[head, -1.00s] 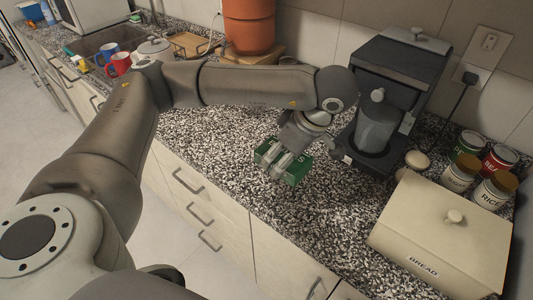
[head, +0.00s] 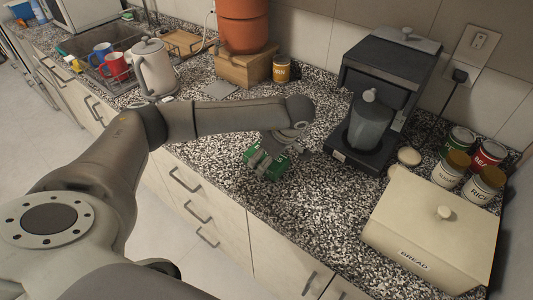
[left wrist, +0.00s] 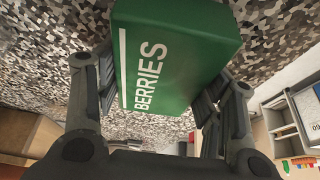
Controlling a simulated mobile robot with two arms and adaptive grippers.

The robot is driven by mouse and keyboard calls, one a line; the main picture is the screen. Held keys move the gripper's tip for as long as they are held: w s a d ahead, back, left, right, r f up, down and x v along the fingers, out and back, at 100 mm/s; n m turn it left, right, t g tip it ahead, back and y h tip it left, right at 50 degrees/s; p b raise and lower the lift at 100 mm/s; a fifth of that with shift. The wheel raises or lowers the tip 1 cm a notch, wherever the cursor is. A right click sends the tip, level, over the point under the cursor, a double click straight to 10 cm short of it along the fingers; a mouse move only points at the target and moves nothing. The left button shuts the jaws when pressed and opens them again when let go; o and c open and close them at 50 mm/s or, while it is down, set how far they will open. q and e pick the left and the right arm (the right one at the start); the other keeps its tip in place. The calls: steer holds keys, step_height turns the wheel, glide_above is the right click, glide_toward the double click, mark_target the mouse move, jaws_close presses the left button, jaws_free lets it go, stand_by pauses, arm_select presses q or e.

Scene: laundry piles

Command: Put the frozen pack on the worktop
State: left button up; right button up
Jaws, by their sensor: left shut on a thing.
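The frozen pack (head: 268,165) is a green box with white lettering. In the left wrist view the pack (left wrist: 180,55) reads "BERRIES". My left gripper (head: 266,156) is shut on it; in the left wrist view the fingers (left wrist: 160,90) grip the box from both sides. The pack is over the speckled black-and-white worktop (head: 310,205), low and near its front edge. I cannot tell whether it touches the surface. My right gripper is not in view.
A coffee machine (head: 388,85), a cream bread bin (head: 430,235) and several cans stand to the right. A kettle (head: 153,70), a wooden box (head: 243,68) and a mustard-coloured can (head: 281,69) are behind my arm. The worktop is clear between the pack and the bread bin.

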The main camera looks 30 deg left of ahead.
arm_select(q)
steer(key=shift+f+b, duration=0.25)
steer(key=shift+b, duration=0.05)
steer(key=o, duration=1.2)
steer(key=shift+r, duration=0.1)
steer(key=shift+o, duration=0.2)
